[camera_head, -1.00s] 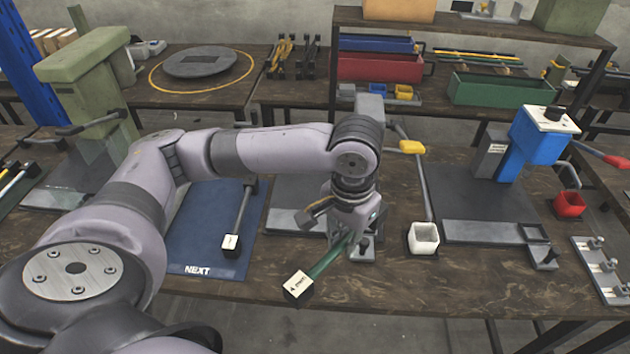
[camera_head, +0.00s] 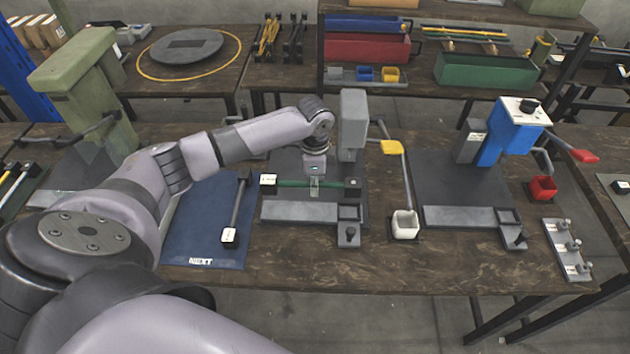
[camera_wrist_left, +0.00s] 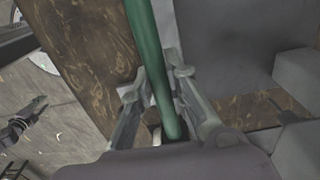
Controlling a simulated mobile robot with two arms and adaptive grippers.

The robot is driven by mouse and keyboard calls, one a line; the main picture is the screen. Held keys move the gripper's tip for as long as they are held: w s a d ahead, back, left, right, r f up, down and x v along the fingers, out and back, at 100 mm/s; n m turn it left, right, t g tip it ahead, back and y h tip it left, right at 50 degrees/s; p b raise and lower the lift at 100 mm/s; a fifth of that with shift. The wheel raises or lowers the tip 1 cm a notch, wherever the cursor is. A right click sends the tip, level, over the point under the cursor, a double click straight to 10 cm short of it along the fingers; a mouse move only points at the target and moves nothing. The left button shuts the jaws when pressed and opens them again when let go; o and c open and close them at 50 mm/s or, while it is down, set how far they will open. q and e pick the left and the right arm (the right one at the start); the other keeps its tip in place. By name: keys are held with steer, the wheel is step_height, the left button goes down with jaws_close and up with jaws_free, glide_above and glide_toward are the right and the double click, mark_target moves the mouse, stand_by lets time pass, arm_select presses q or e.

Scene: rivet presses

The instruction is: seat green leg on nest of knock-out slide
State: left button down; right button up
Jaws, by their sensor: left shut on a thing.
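The green leg (camera_head: 290,183) lies roughly level across the picture, with a white-labelled black block on its left end and a black block on its right. My left gripper (camera_head: 315,186) is shut on its middle. In the left wrist view the green leg (camera_wrist_left: 147,45) passes between the fingers (camera_wrist_left: 165,110). A grey slide (camera_head: 300,212) with a square frame like a nest (camera_head: 349,212) sits at the front of the grey press (camera_head: 353,125). The leg appears above and behind the slide; I cannot tell its height. My right gripper is not in view.
A blue mat (camera_head: 205,235) with another leg (camera_head: 237,210) lies to the left. A blue press (camera_head: 505,135) with a similar slide (camera_head: 458,216) stands further right.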

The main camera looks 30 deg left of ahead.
mark_target(315, 211)
arm_select(q)
steer(key=shift+r, duration=0.1)
steer(key=shift+p, duration=0.65)
steer(key=shift+f+b, duration=0.45)
steer(key=shift+f, duration=0.15)
steer(key=shift+f+b, duration=0.35)
steer(key=shift+f, duration=0.45)
steer(key=shift+f+b, duration=0.45)
steer(key=shift+f, duration=0.45)
steer(key=shift+f+b, duration=0.55)
steer(key=shift+f, duration=0.95)
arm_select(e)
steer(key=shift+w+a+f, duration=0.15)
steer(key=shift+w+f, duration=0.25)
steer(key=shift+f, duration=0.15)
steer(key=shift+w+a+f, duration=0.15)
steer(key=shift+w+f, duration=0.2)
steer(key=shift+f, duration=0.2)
arm_select(q)
steer(key=shift+f, duration=0.1)
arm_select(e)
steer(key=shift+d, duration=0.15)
arm_select(q)
steer(key=shift+f, duration=0.55)
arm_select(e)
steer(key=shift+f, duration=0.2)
